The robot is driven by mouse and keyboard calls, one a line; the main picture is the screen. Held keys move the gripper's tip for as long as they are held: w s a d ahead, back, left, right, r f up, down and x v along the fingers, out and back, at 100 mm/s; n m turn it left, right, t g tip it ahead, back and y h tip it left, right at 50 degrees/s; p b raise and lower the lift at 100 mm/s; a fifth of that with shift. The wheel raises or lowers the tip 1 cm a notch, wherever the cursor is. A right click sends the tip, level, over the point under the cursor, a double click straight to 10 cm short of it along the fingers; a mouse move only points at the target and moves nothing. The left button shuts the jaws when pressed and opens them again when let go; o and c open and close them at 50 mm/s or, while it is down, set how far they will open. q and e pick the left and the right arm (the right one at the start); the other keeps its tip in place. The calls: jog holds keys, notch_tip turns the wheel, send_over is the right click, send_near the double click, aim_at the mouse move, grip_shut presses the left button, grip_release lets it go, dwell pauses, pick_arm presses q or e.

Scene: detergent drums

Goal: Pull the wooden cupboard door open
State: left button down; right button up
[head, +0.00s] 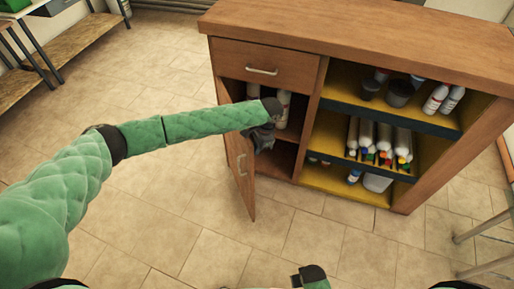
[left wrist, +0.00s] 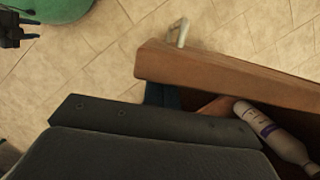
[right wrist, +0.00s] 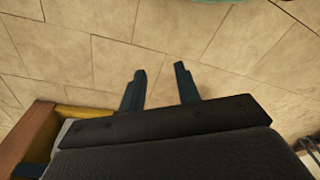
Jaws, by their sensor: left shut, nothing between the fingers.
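The wooden cupboard door (head: 239,172) stands part open at the lower left of the cupboard, swung out toward me. Its pale handle (head: 242,165) is on the outer face and also shows in the left wrist view (left wrist: 180,32). My left gripper (head: 263,143) is inside the opening, on the inner side of the door, and is shut and empty. In the left wrist view its fingers (left wrist: 162,96) are mostly hidden beside the door edge (left wrist: 225,72); I cannot tell if they touch it. My right gripper (right wrist: 159,72) is open and empty over the floor.
White bottles (head: 283,105) stand inside the compartment; one bottle (left wrist: 273,134) is close to my left gripper. A drawer (head: 262,68) is above the door. Open yellow shelves (head: 341,182) with bottles are to the right. The tiled floor (head: 160,215) left of the door is clear.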

pick_arm(q)
jog(key=shift+a, duration=0.1)
